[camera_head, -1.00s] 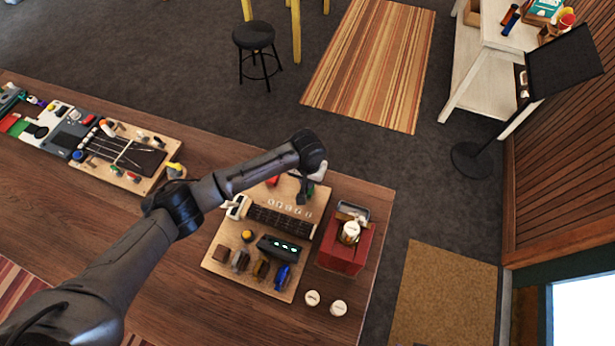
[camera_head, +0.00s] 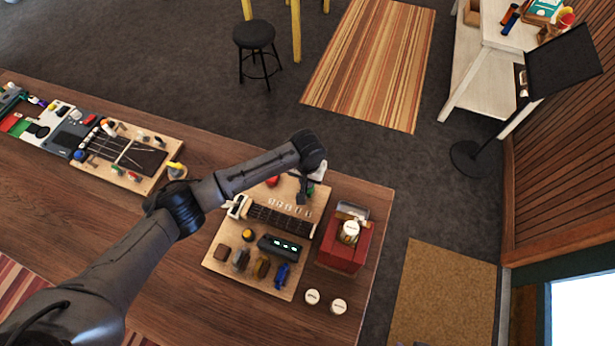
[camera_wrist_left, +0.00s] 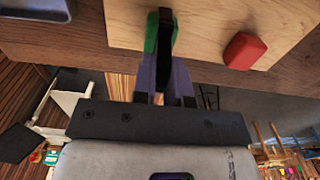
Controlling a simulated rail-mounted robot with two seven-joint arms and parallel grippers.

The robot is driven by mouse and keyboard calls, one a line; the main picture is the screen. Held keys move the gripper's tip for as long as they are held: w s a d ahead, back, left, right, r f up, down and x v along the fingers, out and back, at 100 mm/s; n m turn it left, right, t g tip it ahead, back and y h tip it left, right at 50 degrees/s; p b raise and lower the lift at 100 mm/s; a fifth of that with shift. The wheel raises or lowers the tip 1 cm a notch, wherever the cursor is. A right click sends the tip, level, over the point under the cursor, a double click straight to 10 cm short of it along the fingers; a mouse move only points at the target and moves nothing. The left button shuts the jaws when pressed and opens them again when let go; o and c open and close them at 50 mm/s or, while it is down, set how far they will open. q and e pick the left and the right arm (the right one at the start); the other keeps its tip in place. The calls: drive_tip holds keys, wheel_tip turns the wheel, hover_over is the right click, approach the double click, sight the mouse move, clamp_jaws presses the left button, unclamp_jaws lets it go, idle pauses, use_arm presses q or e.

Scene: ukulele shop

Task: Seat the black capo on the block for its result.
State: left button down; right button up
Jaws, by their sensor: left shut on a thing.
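My left gripper (camera_wrist_left: 166,80) is shut on the black capo (camera_wrist_left: 165,32), which shows as a narrow dark piece between the fingertips in the left wrist view. A green block (camera_wrist_left: 151,32) is right beside the capo at the edge of the wooden board. I cannot tell whether the capo rests on it or only stands against it. A red block (camera_wrist_left: 244,50) is on the board to the right, clear of the fingers. My right gripper is not in view.
The wooden board (camera_head: 222,270) carries a fretboard piece (camera_head: 282,220), a dark device with green lights (camera_head: 280,246) and several other capos, including a blue one (camera_head: 282,275). A red box (camera_head: 342,255) stands to its right. Two white round pieces (camera_head: 312,296) lie in front of it.

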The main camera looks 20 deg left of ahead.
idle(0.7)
use_arm(q)
drive_tip(key=shift+f, duration=0.6)
drive_tip(key=c, duration=1.4)
unclamp_jaws()
wheel_tip(320, 180, up, 4)
drive_tip(key=p, duration=0.3)
drive_tip(key=shift+f+p, duration=0.25)
drive_tip(key=shift+p, duration=0.1)
wheel_tip(320, 180, up, 5)
drive_tip(key=p, duration=0.5)
drive_tip(key=shift+p, duration=0.35)
wheel_tip(320, 180, up, 3)
drive_tip(key=p, duration=0.3)
drive_tip(key=shift+f, duration=0.2)
